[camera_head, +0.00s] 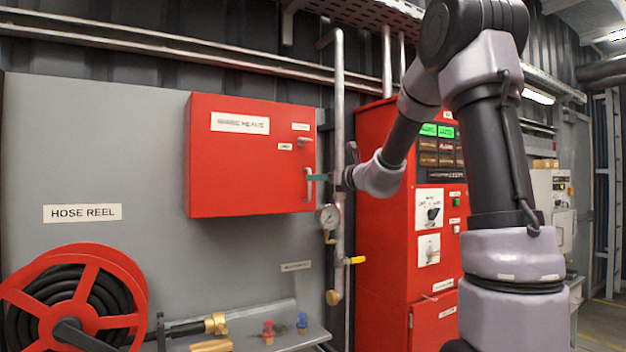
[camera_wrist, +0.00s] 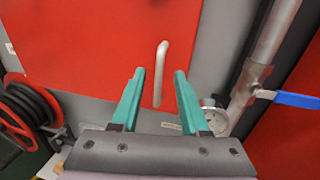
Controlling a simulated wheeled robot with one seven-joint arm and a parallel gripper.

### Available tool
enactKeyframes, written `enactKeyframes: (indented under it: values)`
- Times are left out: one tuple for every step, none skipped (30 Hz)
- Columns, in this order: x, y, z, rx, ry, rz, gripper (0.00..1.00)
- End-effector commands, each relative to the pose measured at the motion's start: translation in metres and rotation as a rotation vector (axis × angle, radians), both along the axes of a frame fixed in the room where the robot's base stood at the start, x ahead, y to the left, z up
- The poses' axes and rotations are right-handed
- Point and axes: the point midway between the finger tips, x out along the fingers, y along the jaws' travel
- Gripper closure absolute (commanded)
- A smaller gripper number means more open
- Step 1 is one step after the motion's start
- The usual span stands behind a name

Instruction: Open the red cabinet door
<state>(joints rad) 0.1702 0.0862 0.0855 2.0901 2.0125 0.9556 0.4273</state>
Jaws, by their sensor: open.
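The red cabinet (camera_head: 245,165) is mounted on the grey wall panel, and its door looks shut. A pale vertical bar handle (camera_head: 309,186) is on the right side of the door, with a small latch (camera_head: 305,141) above it. My gripper (camera_head: 318,177) is at the handle, reaching in from the right. In the wrist view, the red door (camera_wrist: 100,45) fills the upper left and the handle (camera_wrist: 160,72) stands between and beyond the two green fingertips (camera_wrist: 159,73). The fingers are apart, with a gap on either side of the handle.
A vertical pipe (camera_head: 338,100) with a pressure gauge (camera_head: 329,216) and a yellow-handled valve (camera_head: 355,260) runs right of the cabinet. A red control panel (camera_head: 385,220) stands behind my arm. A hose reel (camera_head: 75,300) and shelf (camera_head: 270,335) are below.

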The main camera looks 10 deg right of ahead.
Motion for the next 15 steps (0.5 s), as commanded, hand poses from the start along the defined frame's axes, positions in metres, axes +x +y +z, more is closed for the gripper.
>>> enactKeyframes:
  values:
    - [0.007, 0.005, -0.001, 0.002, 0.001, 0.002, 0.55]
    - [0.011, 0.006, 0.0, 0.001, 0.0, 0.001, 0.55]
    - [0.015, 0.008, 0.0, 0.0, 0.001, 0.001, 0.55]
    - [0.018, 0.01, 0.0, 0.0, 0.0, 0.001, 0.55]
    - [0.021, 0.011, 0.0, 0.0, 0.0, 0.001, 0.55]
    - [0.023, 0.013, 0.0, 0.001, 0.0, 0.0, 0.55]
    - [0.024, 0.014, 0.0, 0.001, 0.0, 0.0, 0.55]
    - [0.026, 0.014, 0.0, 0.0, 0.0, 0.0, 0.55]
    - [0.027, 0.015, 0.0, 0.0, 0.0, 0.0, 0.55]
    - [0.027, 0.015, 0.0, 0.0, 0.0, 0.0, 0.55]
    - [0.027, 0.016, 0.0, 0.0, 0.0, 0.0, 0.55]
    - [0.028, 0.016, 0.0, 0.0, 0.0, 0.0, 0.55]
    - [0.028, 0.016, 0.0, 0.0, 0.0, 0.0, 0.55]
    - [0.028, 0.016, 0.0, 0.0, 0.0, 0.0, 0.55]
    - [0.028, 0.016, 0.0, 0.0, 0.0, 0.0, 0.55]
